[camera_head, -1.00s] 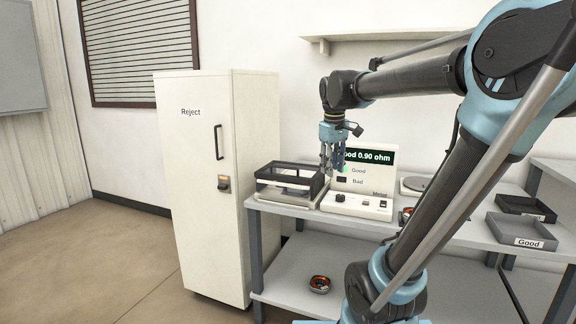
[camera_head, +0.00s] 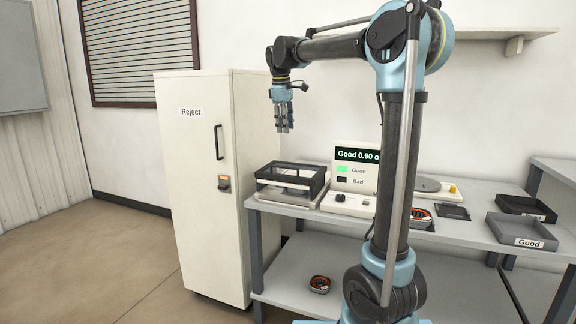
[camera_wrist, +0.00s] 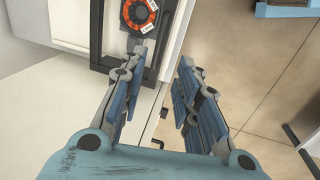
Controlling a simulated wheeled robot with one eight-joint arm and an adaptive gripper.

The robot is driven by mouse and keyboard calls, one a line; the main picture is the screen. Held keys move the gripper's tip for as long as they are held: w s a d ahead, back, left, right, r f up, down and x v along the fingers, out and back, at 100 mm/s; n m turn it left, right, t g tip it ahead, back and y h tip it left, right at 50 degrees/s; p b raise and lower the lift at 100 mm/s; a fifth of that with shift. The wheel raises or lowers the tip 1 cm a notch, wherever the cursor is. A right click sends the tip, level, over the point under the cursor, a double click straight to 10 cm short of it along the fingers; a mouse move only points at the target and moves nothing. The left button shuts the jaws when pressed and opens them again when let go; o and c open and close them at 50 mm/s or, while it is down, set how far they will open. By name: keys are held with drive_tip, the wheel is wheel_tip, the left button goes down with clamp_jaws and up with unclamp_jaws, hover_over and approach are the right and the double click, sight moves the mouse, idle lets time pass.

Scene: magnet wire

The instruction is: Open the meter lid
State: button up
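The meter (camera_head: 348,203) stands on the workbench. Its screen reads "Good 0.90 o…", with the rest hidden by my arm, and the green Good light is lit. The meter lid (camera_head: 291,178), a black-framed clear cover, is shut on the left part. In the wrist view the dark lid frame (camera_wrist: 97,35) surrounds an orange-and-black coil (camera_wrist: 140,14). My gripper (camera_head: 283,128) points down above the lid, apart from it. In the wrist view my gripper (camera_wrist: 163,60) has its fingers spread with nothing between them.
The white Reject cabinet (camera_head: 206,180) stands close on the left, its door shut. Another coil (camera_head: 319,284) lies on the lower shelf.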

hover_over(292, 175)
drive_tip(key=s+a, duration=0.2)
drive_tip(key=s, duration=0.1)
drive_tip(key=f, duration=1.6)
drive_tip(key=shift+d+f, duration=0.15)
drive_tip(key=shift+d, duration=0.05)
clamp_jaws()
